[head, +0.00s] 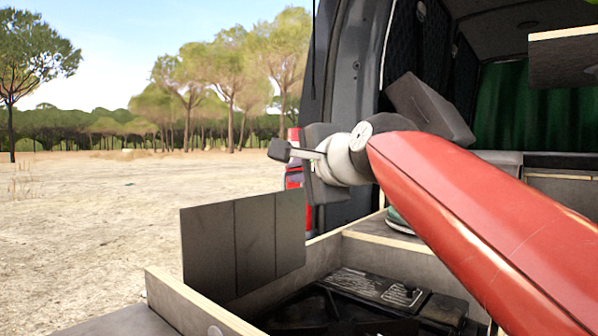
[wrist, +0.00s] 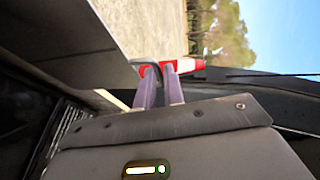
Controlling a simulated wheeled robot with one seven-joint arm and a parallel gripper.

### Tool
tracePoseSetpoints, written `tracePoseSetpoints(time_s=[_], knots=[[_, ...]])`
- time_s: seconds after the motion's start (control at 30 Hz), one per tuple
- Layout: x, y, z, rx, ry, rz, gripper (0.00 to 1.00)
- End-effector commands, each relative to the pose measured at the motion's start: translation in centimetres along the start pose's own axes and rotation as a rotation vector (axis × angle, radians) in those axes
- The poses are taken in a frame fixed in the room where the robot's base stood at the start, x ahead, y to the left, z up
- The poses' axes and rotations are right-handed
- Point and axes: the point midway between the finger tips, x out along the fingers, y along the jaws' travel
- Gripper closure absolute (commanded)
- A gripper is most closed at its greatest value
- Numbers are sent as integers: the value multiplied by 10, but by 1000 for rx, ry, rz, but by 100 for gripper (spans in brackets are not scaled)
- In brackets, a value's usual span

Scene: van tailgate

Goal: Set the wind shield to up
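The wind shield (head: 243,243) is a dark grey panel with vertical fold lines. In the head view it stands upright along the left side of the open wooden compartment. A grey panel (wrist: 62,38) at the upper left of the wrist view appears to be the same shield. My gripper (head: 279,151) is above and to the right of the shield, apart from it, pointing left. In the wrist view my gripper's two fingers (wrist: 159,71) are close together, with dark tips in front of a red and white tail light. Nothing clearly held is visible, and the finger gap is unclear.
The compartment holds a black stove-like unit (head: 375,290) below my red arm. A wooden rim (head: 190,300) edges its left side. The van's rear pillar (head: 345,75) and tail light (head: 293,178) stand behind my gripper. Open sandy ground lies to the left.

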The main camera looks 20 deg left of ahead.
Motion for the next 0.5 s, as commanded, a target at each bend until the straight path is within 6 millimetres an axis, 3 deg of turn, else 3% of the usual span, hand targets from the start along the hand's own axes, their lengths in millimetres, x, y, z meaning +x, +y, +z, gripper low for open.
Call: tracePoseSetpoints(time_s=[0.33, 0.5], knots=[[-5, -4, 0, -2, 3, -9, 84], [-28, -3, 0, -2, 5, -11, 84]])
